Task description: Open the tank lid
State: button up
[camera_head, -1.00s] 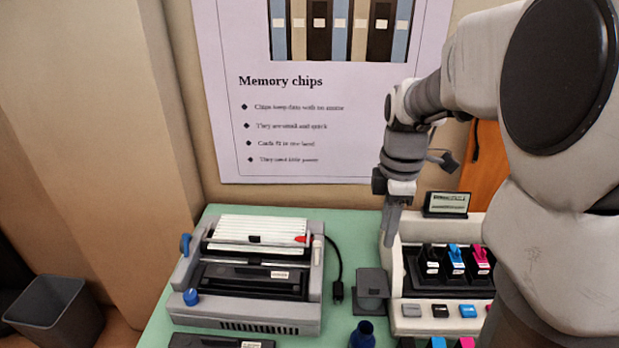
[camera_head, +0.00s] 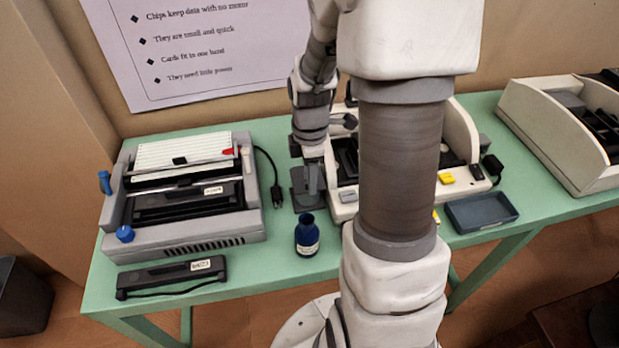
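The white ink printer (camera_head: 344,211) stands at the middle of the green table, largely hidden behind my own arm. Its dark tank bay (camera_head: 346,155) shows only in part, and I cannot make out the tank lids now. A yellow button-like piece (camera_head: 445,179) shows on its front right. My gripper (camera_head: 313,192) points down at the printer's left front edge, over or beside a grey stand (camera_head: 299,190). Its fingers are small and seen edge-on, so I cannot tell whether they are open. I see nothing clearly held.
A dark blue ink bottle (camera_head: 307,236) stands in front of the grey stand. A grey machine (camera_head: 183,240) is at left, with a black cartridge (camera_head: 170,277) before it. A blue-grey tray (camera_head: 482,213) lies at right. A beige machine (camera_head: 565,130) stands farther right.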

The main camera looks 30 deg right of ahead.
jog(key=shift+f, duration=0.2)
jog(key=shift+c, duration=0.2)
grip_shut()
dwell(1.2)
